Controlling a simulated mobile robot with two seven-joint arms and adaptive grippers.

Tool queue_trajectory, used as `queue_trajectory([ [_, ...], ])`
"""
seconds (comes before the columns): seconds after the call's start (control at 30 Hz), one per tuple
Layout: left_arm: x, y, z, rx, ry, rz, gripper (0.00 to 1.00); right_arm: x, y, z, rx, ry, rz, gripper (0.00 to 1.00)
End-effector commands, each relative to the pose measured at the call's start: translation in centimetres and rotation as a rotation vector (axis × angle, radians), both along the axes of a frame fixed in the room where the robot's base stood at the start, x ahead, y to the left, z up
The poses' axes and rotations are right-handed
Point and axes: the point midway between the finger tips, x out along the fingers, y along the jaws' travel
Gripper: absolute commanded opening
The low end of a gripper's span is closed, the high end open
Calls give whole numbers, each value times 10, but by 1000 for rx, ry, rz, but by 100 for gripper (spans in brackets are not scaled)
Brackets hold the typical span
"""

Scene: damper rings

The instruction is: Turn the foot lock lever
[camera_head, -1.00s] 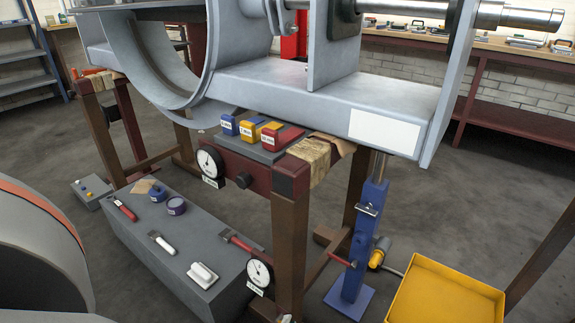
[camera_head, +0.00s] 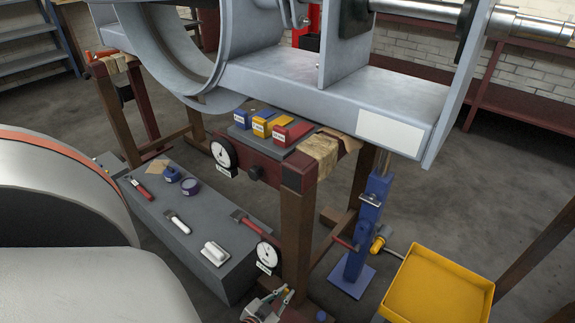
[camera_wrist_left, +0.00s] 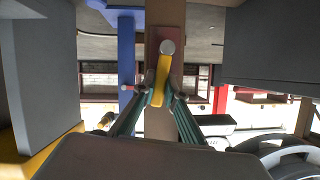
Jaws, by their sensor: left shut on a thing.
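The foot lock lever (camera_wrist_left: 161,74) is a yellow bar below a round silver pivot (camera_wrist_left: 167,46) on a brown trestle leg (camera_wrist_left: 166,125), in the middle of the left wrist view. My left gripper (camera_wrist_left: 158,98) has its green-sided fingers closed on the lever from both sides. In the head view my left gripper (camera_head: 272,303) is low at the foot of the front trestle leg (camera_head: 297,235). The lever is mostly hidden there. My right gripper is not in view.
A grey box (camera_head: 185,251) with hand tools stands left of the leg. A dial gauge (camera_head: 266,257) is just above the gripper. The blue jack (camera_head: 362,236) and yellow tray (camera_head: 437,284) stand to the right. A large grey machine frame (camera_head: 300,98) rests overhead.

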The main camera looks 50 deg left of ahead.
Motion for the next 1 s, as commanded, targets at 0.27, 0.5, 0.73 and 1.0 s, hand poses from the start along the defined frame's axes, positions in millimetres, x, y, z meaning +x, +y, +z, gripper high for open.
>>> queue_trajectory([
  [0.27,-3,9,-1,-127,-30,1,0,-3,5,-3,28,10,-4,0],
  [0.5,-3,11,0,-172,-40,2,0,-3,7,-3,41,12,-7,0],
  [0.73,-3,11,0,-179,-43,4,0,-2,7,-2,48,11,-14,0],
  [1.0,-3,11,0,-180,-44,5,29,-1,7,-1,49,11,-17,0],
])
